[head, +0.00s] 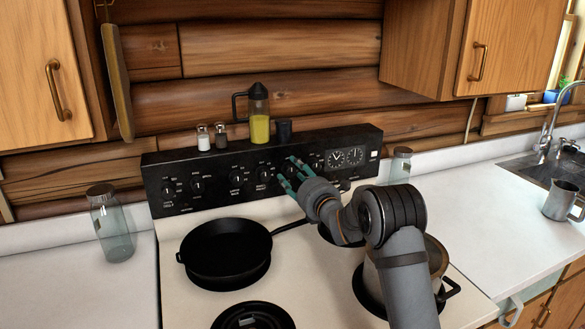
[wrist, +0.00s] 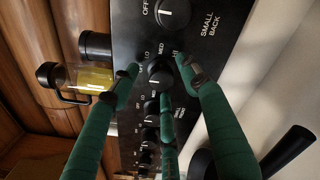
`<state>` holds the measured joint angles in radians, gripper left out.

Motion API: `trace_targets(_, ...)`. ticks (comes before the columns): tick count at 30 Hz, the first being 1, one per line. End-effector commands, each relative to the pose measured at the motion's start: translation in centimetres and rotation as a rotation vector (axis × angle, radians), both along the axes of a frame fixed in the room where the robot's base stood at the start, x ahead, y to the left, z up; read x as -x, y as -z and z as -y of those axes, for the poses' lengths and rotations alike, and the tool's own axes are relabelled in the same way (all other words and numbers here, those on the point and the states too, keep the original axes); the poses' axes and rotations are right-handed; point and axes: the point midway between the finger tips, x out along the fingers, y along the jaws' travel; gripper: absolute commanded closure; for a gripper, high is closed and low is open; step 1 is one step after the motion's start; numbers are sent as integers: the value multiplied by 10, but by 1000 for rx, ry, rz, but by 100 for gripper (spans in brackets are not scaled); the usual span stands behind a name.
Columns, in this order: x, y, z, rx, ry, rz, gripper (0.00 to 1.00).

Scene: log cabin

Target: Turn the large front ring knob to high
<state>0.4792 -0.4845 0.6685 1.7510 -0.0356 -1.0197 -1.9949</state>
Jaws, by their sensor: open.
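The black stove control panel (head: 215,182) carries a row of knobs. In the wrist view a round black knob (wrist: 160,73) sits between my green fingers, with OFF, LO and MED printed around it. Its name label is hidden by a finger, so I cannot tell from print that it is the large front one. My gripper (head: 290,174) is open at the panel, and its fingers (wrist: 158,80) surround this knob in the wrist view; contact is unclear. The knob above it there, labelled SMALL BACK (wrist: 173,12), points towards OFF.
A black skillet (head: 225,250) and a large pot (head: 436,258) stand on the stove. An oil bottle (head: 259,125), two shakers (head: 203,138) and a dark cup (head: 284,131) stand on the panel top. Glass jars (head: 112,230) stand on the counters. Cabinets (head: 470,45) hang above.

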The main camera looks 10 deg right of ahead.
Motion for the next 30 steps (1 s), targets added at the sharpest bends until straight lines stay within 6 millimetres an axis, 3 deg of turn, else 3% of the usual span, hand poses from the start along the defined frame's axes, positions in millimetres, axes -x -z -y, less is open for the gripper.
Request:
trace_targets(12, -9, 0, -2, 0, 0, 0, 54)
trace_targets(30, -9, 0, -2, -1, 1, 0, 89)
